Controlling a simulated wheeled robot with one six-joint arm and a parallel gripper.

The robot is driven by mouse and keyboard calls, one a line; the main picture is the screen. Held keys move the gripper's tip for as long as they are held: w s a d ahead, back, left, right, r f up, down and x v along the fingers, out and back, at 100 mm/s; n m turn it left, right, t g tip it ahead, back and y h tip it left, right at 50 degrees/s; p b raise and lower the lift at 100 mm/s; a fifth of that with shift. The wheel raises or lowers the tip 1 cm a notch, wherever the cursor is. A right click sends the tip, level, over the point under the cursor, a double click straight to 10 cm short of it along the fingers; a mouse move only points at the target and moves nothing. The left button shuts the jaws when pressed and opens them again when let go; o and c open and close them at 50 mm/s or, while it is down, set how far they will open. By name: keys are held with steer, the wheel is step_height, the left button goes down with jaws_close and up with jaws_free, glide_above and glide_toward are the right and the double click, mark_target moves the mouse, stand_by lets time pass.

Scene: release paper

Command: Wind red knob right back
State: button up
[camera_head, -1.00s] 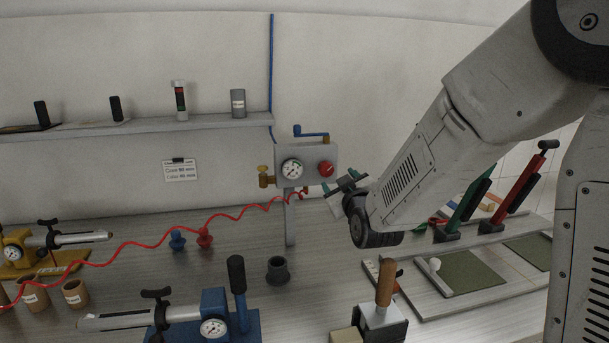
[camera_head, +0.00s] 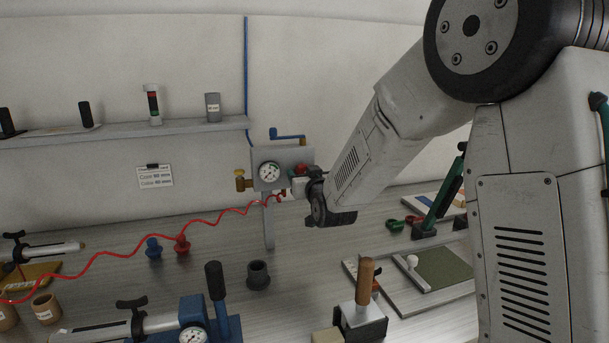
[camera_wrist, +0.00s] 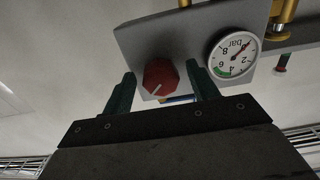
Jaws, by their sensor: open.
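The red knob (camera_wrist: 161,77) sits on the grey panel (camera_wrist: 138,35) next to the round gauge (camera_wrist: 233,52) in the wrist view. A white line marks its face. My gripper (camera_wrist: 160,85) is open, with one green finger on each side of the knob. A gap shows between each finger and the knob; I cannot tell how deep the fingers reach. In the head view the knob (camera_head: 301,169) is partly hidden by my gripper (camera_head: 300,186), and the gauge (camera_head: 269,173) is to its left.
A blue crank handle (camera_head: 288,136) is on top of the panel and a brass fitting (camera_head: 241,180) on its left. A red coiled hose (camera_head: 130,244) runs left over the bench. A wooden-handled tool (camera_head: 364,285) and a dark cup (camera_head: 258,275) stand below.

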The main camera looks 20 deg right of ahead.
steer(key=c, duration=1)
steer(key=shift+n, duration=0.4)
steer(key=shift+d+n, duration=0.1)
steer(key=shift+n, duration=3.4)
steer(key=o, duration=1)
